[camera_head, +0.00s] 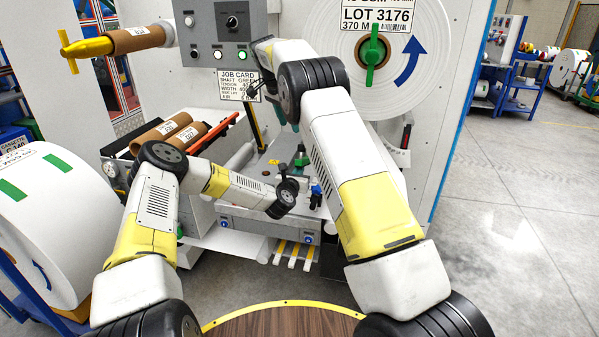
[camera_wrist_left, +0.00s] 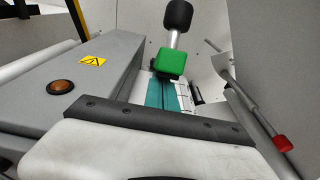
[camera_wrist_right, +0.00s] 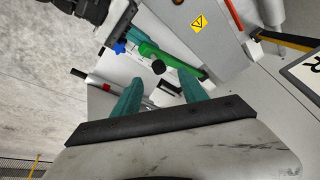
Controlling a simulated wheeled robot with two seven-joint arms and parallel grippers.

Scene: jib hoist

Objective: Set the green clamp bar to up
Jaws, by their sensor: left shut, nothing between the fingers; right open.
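The green clamp bar (camera_wrist_right: 178,64) shows in the right wrist view as a long green bar lying slantwise, with a black knob (camera_wrist_right: 158,67) on it. In the left wrist view its green end (camera_wrist_left: 171,63) and a black grip on a metal stem stand just beyond my left fingers. In the head view only a small green part (camera_head: 300,161) shows beyond my left wrist. My left gripper (camera_wrist_left: 168,84) is shut and empty, close to the bar; contact cannot be told. My right gripper (camera_wrist_right: 162,84) is open and empty, above the bar, which shows between and beyond its fingers.
A grey housing with a warning label (camera_wrist_left: 93,61) and amber button stands beside my left gripper. A blue knob (camera_head: 316,190) sits near the bar. The big white roll (camera_head: 415,30) stands behind.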

